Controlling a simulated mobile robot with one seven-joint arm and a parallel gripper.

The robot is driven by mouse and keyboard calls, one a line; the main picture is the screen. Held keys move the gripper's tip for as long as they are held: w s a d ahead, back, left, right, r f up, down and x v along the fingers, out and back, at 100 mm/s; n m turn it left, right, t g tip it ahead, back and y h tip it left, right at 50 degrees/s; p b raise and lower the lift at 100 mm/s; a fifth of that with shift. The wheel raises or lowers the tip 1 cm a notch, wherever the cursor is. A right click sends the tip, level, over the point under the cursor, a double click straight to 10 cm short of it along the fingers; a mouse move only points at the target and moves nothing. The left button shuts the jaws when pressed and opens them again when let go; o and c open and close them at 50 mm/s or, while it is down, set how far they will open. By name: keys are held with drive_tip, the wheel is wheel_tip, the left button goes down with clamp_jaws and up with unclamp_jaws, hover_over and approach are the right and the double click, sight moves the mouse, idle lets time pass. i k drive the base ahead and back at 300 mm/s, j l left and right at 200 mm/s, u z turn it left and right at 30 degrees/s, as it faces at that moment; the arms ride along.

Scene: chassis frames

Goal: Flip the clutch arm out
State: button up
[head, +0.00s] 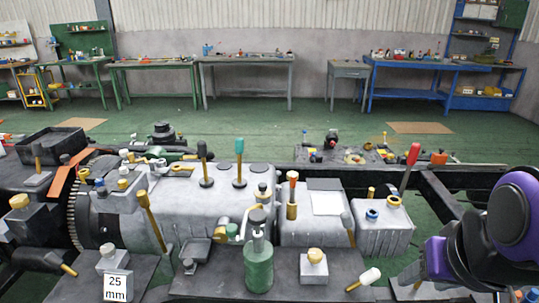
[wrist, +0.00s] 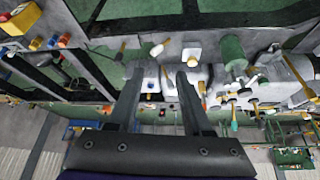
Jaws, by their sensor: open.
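A dark chassis frame carries a grey engine and gearbox block (head: 135,215) with several levers. I cannot tell which one is the clutch arm. A yellow-handled lever (head: 150,215) leans at the left, a green-handled lever (head: 239,163) stands upright on top, and a red-handled lever (head: 411,158) tilts at the right. A cream-tipped lever (head: 368,277) lies low at the front. My gripper (wrist: 158,72) is open and empty in the wrist view, its fingers reaching over the chassis parts. In the head view only my purple arm shows, at the right; the fingertips are hidden.
A green cylinder (head: 259,266) stands at the front middle, beside a yellow-knobbed block (head: 313,265). A plate marked 25 mm (head: 116,287) is at the front left. Workbenches (head: 245,62) line the back wall. Green floor (head: 250,120) between them and the chassis is mostly clear.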

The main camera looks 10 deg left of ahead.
sight(143, 197)
drive_tip(key=u, duration=1.75)
